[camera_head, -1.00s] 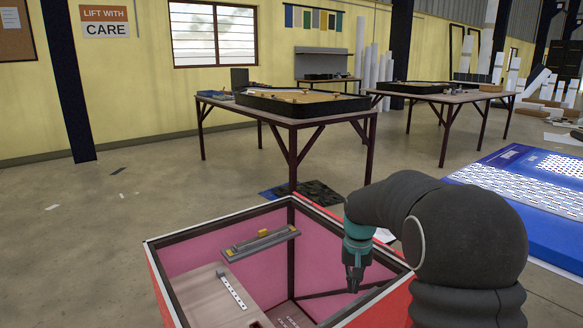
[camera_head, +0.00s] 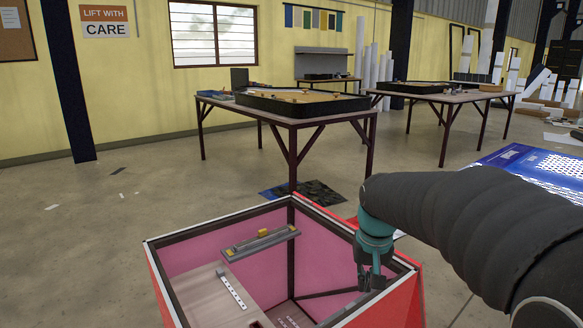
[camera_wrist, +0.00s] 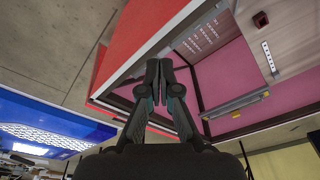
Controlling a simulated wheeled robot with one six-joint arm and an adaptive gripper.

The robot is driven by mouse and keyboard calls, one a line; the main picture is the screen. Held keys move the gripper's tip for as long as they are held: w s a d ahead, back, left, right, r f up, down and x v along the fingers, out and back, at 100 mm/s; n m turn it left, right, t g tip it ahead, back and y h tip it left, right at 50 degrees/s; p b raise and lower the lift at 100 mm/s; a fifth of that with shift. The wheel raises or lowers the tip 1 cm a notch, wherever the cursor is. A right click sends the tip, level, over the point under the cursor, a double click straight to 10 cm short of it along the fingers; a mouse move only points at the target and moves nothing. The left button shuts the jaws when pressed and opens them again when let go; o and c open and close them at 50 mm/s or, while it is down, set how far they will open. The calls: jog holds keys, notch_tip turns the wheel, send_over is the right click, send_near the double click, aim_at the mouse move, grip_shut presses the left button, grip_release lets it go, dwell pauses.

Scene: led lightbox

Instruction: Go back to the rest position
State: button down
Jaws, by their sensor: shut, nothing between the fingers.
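My gripper (camera_head: 371,280) hangs over the right rim of the red lightbox (camera_head: 409,305) in the head view, fingers pointing down. In the wrist view my gripper (camera_wrist: 159,62) shows its two fingers together at the tips, with nothing between them. The lightbox has pink inner walls and a dark frame; it also shows in the wrist view (camera_wrist: 140,30). My dark sleeved arm reaches in from the right and hides part of the box's surroundings.
Inside the box are a grey bar with yellow parts (camera_head: 262,243), a wooden panel (camera_head: 208,300) and a white perforated LED strip (camera_head: 231,290). A blue panel (camera_head: 510,155) lies at the right. A table with a black tray (camera_head: 300,103) stands behind.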

jog(key=s+r+n+t, duration=0.1)
jog(key=s+t, duration=0.2)
jog(key=s, duration=1.8)
jog(key=shift+s+r+t, duration=0.15)
jog(key=shift+r+t, duration=0.2)
jog(key=shift+t, duration=0.05)
